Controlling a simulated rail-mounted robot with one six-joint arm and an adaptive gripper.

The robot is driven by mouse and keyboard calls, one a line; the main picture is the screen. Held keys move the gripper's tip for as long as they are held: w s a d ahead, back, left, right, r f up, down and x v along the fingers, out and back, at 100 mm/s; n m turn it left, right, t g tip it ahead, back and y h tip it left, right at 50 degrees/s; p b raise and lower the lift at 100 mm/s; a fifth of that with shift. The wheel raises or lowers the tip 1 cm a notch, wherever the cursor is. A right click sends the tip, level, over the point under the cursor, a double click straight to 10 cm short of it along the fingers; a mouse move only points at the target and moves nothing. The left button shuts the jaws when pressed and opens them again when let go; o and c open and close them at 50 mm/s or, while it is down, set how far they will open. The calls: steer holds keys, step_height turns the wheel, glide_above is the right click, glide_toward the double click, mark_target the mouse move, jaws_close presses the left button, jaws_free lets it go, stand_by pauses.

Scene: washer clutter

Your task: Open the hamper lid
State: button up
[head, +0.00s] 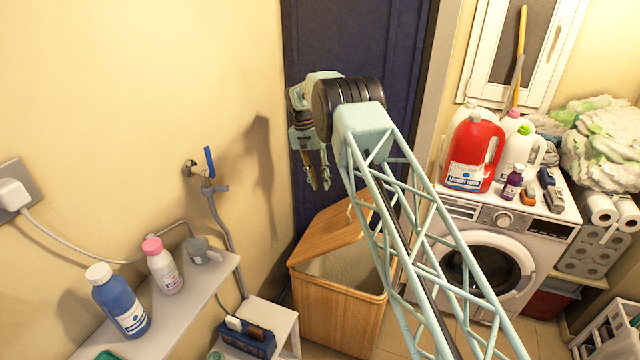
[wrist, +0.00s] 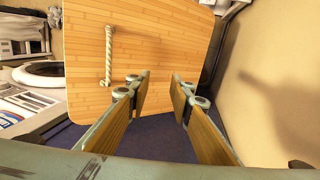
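The wooden hamper (head: 335,315) stands on the floor by the dark blue door. Its lid (head: 330,232) is raised at a tilt, and part of the pale inside (head: 350,265) shows. My arm hides the hamper's right part in the head view. In the wrist view the lid (wrist: 190,45) fills the upper middle, with a rope handle (wrist: 108,57) on its face. My gripper (head: 320,180) is above the lid in the head view, fingers pointing down. In the wrist view my gripper (wrist: 158,88) is open and empty, with the rope handle left of its fingers.
A washing machine (head: 500,255) with bottles on top stands right of the hamper. A wall shelf (head: 185,310) with bottles and a low white stand (head: 280,318) are at left. The wall is close on the gripper's right in the wrist view.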

steer(key=v, duration=1.1)
steer(key=shift+r, duration=0.4)
steer(key=shift+a, duration=0.1)
steer(key=shift+o, duration=0.2)
